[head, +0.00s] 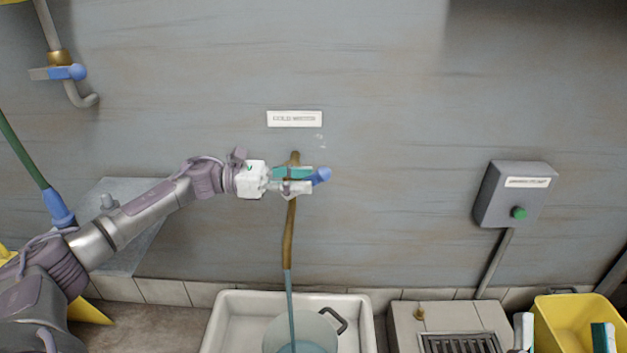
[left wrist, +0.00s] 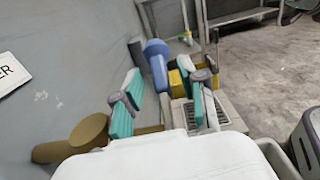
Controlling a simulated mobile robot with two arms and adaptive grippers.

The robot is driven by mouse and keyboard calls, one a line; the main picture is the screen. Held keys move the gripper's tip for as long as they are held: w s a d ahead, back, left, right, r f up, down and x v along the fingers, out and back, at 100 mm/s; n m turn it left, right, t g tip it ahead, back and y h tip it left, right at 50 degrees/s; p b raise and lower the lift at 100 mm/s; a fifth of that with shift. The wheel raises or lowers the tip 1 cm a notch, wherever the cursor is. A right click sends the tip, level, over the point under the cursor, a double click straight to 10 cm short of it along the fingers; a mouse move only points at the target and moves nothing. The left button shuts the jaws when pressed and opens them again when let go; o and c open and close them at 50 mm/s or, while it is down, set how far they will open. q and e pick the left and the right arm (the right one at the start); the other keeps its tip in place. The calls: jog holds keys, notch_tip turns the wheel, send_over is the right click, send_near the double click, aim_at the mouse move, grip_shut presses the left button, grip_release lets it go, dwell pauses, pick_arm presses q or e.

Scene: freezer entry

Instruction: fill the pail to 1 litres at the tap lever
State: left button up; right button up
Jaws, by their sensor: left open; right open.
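The tap's brown spout (head: 289,230) hangs down the wall, and a thin blue stream (head: 290,300) runs from it into the pail (head: 275,332). The pail holds some bluish water and stands in a white basin (head: 226,320); its level marks cannot be read. The tap lever's blue end (head: 321,175) sticks out past my left gripper (head: 294,181). In the left wrist view the blue lever (left wrist: 157,62) shows between the open fingers; contact cannot be told. My right gripper (head: 562,338) is open at the bottom right, partly cut off.
A grey box (head: 515,195) with a green button is on the wall. A floor grate (head: 460,343) and yellow bucket (head: 580,308) are at right.

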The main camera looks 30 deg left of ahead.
pick_arm(q)
jog(key=shift+x, duration=1.4)
jog(key=shift+c, duration=0.4)
grip_shut()
